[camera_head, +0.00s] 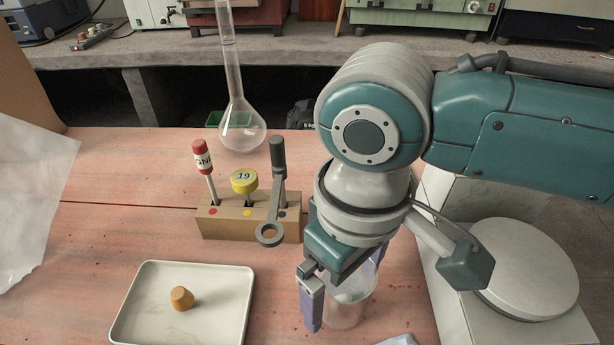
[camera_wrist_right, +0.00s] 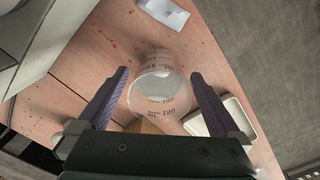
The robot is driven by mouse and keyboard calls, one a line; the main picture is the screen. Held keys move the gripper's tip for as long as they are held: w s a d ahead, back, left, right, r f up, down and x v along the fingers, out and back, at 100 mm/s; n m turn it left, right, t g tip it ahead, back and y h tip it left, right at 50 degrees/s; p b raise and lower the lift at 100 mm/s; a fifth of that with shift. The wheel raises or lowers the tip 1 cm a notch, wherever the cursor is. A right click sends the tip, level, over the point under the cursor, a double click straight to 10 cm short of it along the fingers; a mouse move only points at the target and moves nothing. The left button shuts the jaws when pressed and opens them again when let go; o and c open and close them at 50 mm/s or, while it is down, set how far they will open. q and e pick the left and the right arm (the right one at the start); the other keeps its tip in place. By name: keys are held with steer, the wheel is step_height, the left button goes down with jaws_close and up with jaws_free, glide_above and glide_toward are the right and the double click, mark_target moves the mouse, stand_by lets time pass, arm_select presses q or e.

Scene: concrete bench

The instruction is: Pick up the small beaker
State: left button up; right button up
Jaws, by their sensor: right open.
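The small beaker (camera_head: 347,310) is clear, with graduation marks, and stands upright on the reddish wooden table at the front. My right gripper (camera_head: 340,290) is above and around it, pointing down, and partly hides it in the head view. In the right wrist view the beaker (camera_wrist_right: 159,97) lies between the two purple fingers of the right gripper (camera_wrist_right: 160,100). The fingers are open, with a gap on each side of the beaker. My left gripper is not in view.
A white tray (camera_head: 133,327) with a cork (camera_head: 181,298) lies to the left. Behind stand a wooden rack (camera_head: 225,222) with several items and a tall glass flask (camera_head: 242,128). A device with a round plate (camera_head: 525,265) is close on the right. A small packet (camera_wrist_right: 165,12) lies nearby.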

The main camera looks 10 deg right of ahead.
steer(key=shift+f, duration=0.85)
steer(key=shift+c, duration=0.4)
steer(key=c, duration=1.4)
steer(key=shift+r, duration=0.1)
